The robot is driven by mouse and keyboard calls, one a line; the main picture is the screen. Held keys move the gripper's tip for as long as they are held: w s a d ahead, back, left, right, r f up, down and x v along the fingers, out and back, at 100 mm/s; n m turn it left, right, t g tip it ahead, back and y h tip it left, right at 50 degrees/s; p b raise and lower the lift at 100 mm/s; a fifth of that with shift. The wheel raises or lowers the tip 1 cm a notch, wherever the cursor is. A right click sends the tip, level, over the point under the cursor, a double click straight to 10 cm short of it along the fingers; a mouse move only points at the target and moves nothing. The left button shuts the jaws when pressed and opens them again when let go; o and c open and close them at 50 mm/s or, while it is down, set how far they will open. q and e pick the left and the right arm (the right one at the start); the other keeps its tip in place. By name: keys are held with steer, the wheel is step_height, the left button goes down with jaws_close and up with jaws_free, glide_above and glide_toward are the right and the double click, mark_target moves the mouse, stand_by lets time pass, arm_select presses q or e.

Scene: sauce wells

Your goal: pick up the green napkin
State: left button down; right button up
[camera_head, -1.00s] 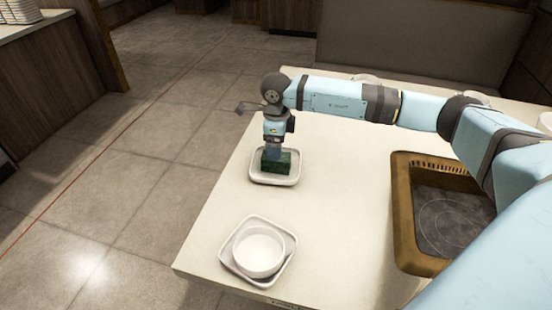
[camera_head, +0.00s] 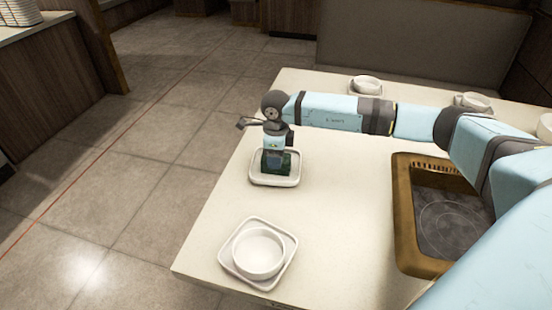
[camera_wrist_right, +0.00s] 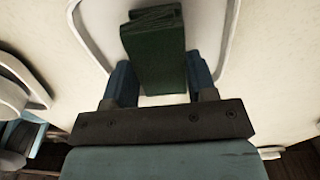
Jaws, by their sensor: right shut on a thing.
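The green napkin (camera_head: 289,163) is a dark green folded block in a small white square dish (camera_head: 275,182) near the table's left edge. My right gripper (camera_head: 276,164) reaches straight down over the dish and is shut on the napkin. In the right wrist view the napkin (camera_wrist_right: 158,52) sits between the blue fingers of the right gripper (camera_wrist_right: 160,82), with the pale dish rim (camera_wrist_right: 232,45) around it. The gripper partly hides the napkin in the head view. The napkin appears still within the dish; whether it touches the bottom I cannot tell. My left gripper is not in view.
A white bowl (camera_head: 258,255) stands on a square plate at the front left corner. A brown-rimmed tray-like inset (camera_head: 402,215) lies to the right. More white dishes (camera_head: 366,84) stand at the table's far edge. The tabletop between the dishes and the inset is clear.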

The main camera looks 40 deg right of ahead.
steer(key=shift+r, duration=0.1)
arm_select(q)
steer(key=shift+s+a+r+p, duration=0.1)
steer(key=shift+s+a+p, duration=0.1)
steer(key=shift+p, duration=0.85)
arm_select(e)
step_height(320, 180, up, 20)
